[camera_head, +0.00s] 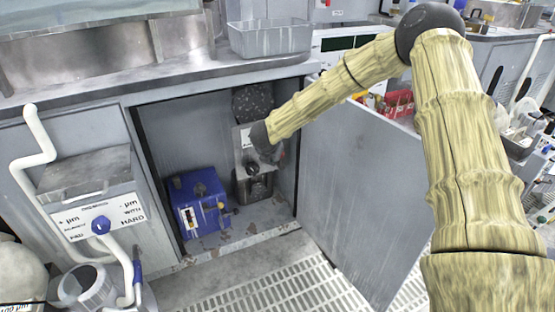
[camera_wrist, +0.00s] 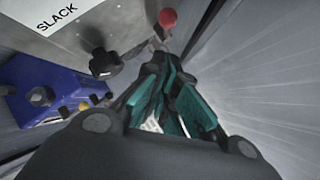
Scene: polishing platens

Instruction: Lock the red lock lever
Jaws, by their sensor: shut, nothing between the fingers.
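The red ball knob of the lock lever (camera_wrist: 168,17) shows at the top of the wrist view, just beyond my fingertips. Its short metal stem runs down toward them, and I cannot tell whether they touch. In the wrist view my gripper (camera_wrist: 164,66) is shut and empty, with teal pads on dark fingers. In the head view my gripper (camera_head: 275,157) is inside the open cabinet, in front of the grey unit at the back. The red lever cannot be made out there.
A black knob (camera_wrist: 104,63) sits left of my fingers, below a white "SLACK" label (camera_wrist: 45,14). A blue box (camera_head: 198,201) stands on the cabinet floor at left. The open cabinet door (camera_head: 355,190) stands close on the right. A grey tray (camera_head: 270,40) is on the counter above.

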